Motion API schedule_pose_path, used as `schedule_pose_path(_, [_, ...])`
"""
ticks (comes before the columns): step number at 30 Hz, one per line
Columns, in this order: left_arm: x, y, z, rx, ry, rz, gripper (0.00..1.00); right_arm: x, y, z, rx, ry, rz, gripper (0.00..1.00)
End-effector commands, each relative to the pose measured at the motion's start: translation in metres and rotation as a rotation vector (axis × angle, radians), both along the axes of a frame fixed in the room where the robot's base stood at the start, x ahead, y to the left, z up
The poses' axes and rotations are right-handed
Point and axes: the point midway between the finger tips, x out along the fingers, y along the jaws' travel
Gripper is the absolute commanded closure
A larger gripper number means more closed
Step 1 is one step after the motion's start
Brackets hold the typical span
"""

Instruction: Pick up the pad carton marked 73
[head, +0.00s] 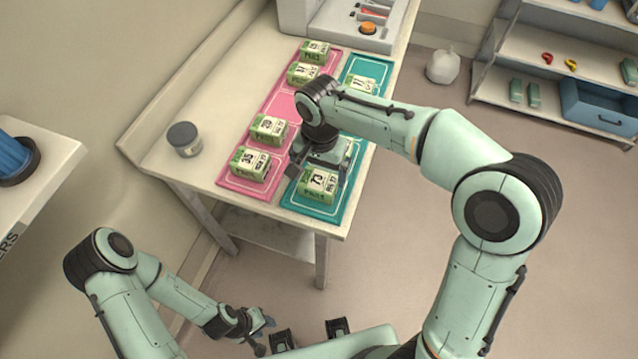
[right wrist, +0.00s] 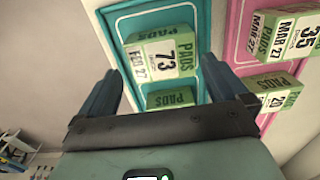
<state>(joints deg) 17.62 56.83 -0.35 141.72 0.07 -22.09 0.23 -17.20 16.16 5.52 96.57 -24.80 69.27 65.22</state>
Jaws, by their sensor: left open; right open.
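The pad carton marked 73 (head: 318,185) is green and white and lies on the near end of the teal mat (head: 313,211). In the right wrist view, carton 73 (right wrist: 164,58) lies beyond my fingertips, between their lines. My right gripper (head: 318,169) is open and empty above the mat, just behind the carton; its fingers also show in the right wrist view (right wrist: 160,78). A second green carton (right wrist: 170,98) lies nearer in that view, partly hidden by my gripper. My left gripper (head: 264,336) is open and empty, low in front of the table.
A pink mat (head: 279,103) beside the teal one holds cartons marked 35 (head: 250,164) and 20 (head: 268,130), with others further back. Another carton (head: 361,84) lies at the teal mat's far end.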

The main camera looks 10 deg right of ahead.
Motion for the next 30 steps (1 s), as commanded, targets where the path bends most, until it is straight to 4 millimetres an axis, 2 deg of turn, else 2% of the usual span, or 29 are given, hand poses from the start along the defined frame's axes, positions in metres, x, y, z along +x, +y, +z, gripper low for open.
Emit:
schedule_pose_path(10, [-0.001, 0.000, -0.002, 0.000, 0.001, 0.000, 0.57, 0.001, 0.001, -0.045, 0.000, 0.001, 0.000, 0.00])
schedule_pose_path(19, [-0.001, 0.000, -0.002, 0.000, 0.001, 0.000, 0.57, 0.002, 0.001, -0.051, 0.000, -0.001, 0.000, 0.00])
schedule_pose_path(20, [-0.001, 0.000, -0.002, 0.000, 0.001, 0.000, 0.57, 0.002, 0.001, -0.051, 0.000, -0.001, 0.000, 0.03])
schedule_pose_path(21, [-0.001, 0.000, -0.002, 0.000, 0.001, 0.000, 0.57, 0.002, 0.001, -0.051, 0.000, -0.001, 0.000, 0.16])
schedule_pose_path(23, [-0.001, 0.000, -0.002, 0.000, 0.001, 0.000, 0.57, 0.002, 0.001, -0.051, 0.000, -0.001, 0.000, 0.36])
schedule_pose_path(24, [-0.001, 0.000, -0.002, 0.000, 0.001, 0.000, 0.57, 0.002, 0.001, -0.051, 0.000, -0.001, 0.000, 0.42])
schedule_pose_path(30, [-0.001, 0.000, -0.002, 0.000, 0.001, 0.000, 0.57, 0.002, 0.001, -0.051, 0.001, -0.002, 0.000, 0.43])
